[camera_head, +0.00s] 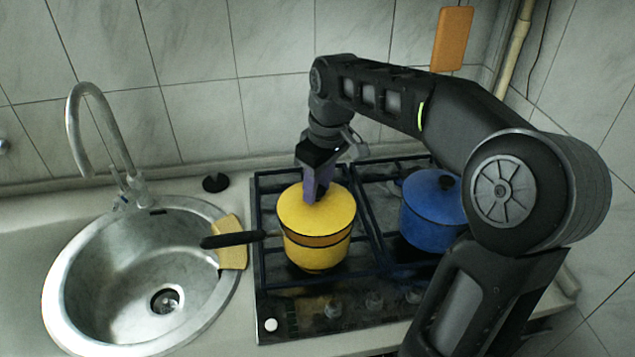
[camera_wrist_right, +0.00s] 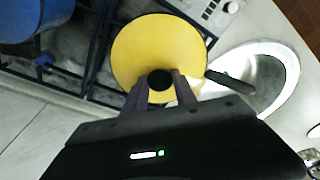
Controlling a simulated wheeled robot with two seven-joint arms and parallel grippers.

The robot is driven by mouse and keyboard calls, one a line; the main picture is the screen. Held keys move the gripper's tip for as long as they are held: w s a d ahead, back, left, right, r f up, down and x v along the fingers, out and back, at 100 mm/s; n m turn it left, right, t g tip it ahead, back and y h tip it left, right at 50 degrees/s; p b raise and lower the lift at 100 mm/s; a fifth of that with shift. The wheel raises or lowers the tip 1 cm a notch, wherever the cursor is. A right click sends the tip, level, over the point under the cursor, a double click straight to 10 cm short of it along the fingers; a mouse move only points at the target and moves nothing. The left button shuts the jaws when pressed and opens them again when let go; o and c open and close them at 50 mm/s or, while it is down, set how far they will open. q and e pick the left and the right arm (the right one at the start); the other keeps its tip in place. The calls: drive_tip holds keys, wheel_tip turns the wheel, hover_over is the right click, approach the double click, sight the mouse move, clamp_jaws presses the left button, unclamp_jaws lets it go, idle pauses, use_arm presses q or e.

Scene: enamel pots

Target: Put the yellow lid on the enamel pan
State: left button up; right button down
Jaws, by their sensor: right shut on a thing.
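The yellow lid (camera_head: 300,207) lies over the top of the yellow enamel pan (camera_head: 318,254), which stands on the left part of the stove with its dark handle (camera_head: 232,239) pointing left. The lid looks roughly level; whether it is fully seated cannot be told. My right gripper (camera_head: 314,198) reaches down from above and is shut on the lid's dark knob. In the right wrist view the lid (camera_wrist_right: 155,50) fills the centre, with its black knob (camera_wrist_right: 160,79) between my right gripper's fingers (camera_wrist_right: 160,88). My left gripper is not in view.
A blue pot (camera_head: 428,222) with a blue lid stands on the stove (camera_head: 330,293) to the right, partly behind my right arm. A steel sink (camera_head: 125,270) with a tap (camera_head: 100,125) is at left. A yellow sponge or cloth (camera_head: 232,256) lies at its right rim, under the pan handle.

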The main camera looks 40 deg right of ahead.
drive_tip(key=shift+f+b, duration=0.65)
drive_tip(key=shift+f, duration=0.5)
drive_tip(key=shift+f, duration=0.5)
drive_tip(key=c, duration=0.9)
unclamp_jaws()
drive_tip(key=shift+r+b, duration=0.1)
drive_tip(key=shift+b, duration=0.2)
drive_tip(key=r, duration=0.5)
drive_tip(key=s+r, duration=0.1)
drive_tip(key=r, duration=0.1)
drive_tip(key=shift+d+r, duration=0.15)
drive_tip(key=shift+r, duration=0.1)
